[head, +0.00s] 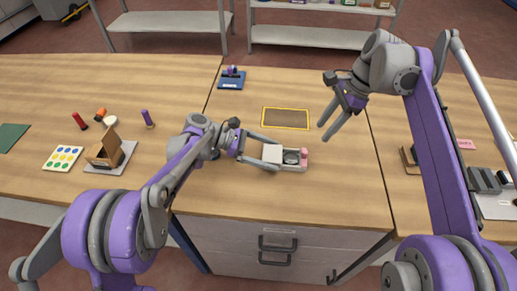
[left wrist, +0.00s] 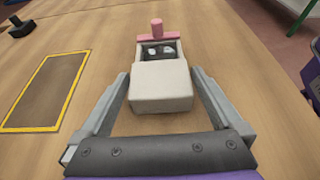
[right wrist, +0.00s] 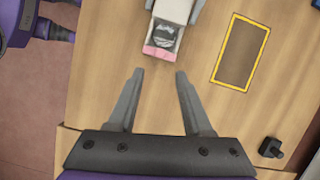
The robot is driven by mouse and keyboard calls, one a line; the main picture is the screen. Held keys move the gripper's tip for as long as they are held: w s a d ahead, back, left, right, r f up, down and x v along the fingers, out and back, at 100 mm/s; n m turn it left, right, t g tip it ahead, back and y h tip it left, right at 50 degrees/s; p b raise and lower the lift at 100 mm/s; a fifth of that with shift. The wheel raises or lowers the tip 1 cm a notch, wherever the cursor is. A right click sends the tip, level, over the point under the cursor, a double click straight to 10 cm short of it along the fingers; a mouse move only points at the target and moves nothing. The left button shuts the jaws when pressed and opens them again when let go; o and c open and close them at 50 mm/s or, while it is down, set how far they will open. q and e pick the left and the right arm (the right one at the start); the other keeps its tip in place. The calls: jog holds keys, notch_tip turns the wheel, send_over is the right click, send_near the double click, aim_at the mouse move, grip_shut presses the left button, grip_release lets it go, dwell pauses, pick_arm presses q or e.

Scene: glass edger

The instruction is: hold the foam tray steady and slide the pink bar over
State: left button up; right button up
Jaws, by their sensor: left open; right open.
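The foam tray (left wrist: 161,86) is a small off-white block with a dark recess at its far end, holding greyish-white contents. The pink bar (left wrist: 157,36) lies across the tray's far end, with a pink knob standing up; it also shows at the tray's right end in the head view (head: 304,153). My left gripper (head: 268,149) is open, its fingers on either side of the tray; I cannot tell whether they touch it. My right gripper (head: 325,131) is open and empty, raised above the table to the right of the tray. In the right wrist view the pink bar (right wrist: 160,52) lies beyond its fingertips.
A yellow-bordered brown rectangle (head: 286,118) lies on the table behind the tray. A blue block with a dark knob (head: 232,78) stands further back. A wooden holder (head: 105,150), a dotted card (head: 63,158) and small cylinders are at left.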

pick_arm(q)
jog(key=shift+d+f, duration=0.1)
jog(key=shift+d, duration=0.1)
jog(key=shift+c, duration=0.2)
jog(key=c, duration=0.9)
jog(key=shift+c, duration=0.7)
pick_arm(e)
jog(key=shift+c, duration=0.7)
jog(key=shift+w+d, duration=0.15)
jog(key=shift+w, duration=0.05)
jog(key=shift+c, duration=1.1)
jog(key=w+d, duration=0.1)
jog(key=d, duration=0.1)
jog(key=w+d+n, duration=0.1)
jog(key=d, duration=0.1)
jog(key=w+d+n+g, duration=0.1)
jog(key=shift+d+r, duration=0.25)
jog(key=shift+d, duration=0.15)
grip_shut()
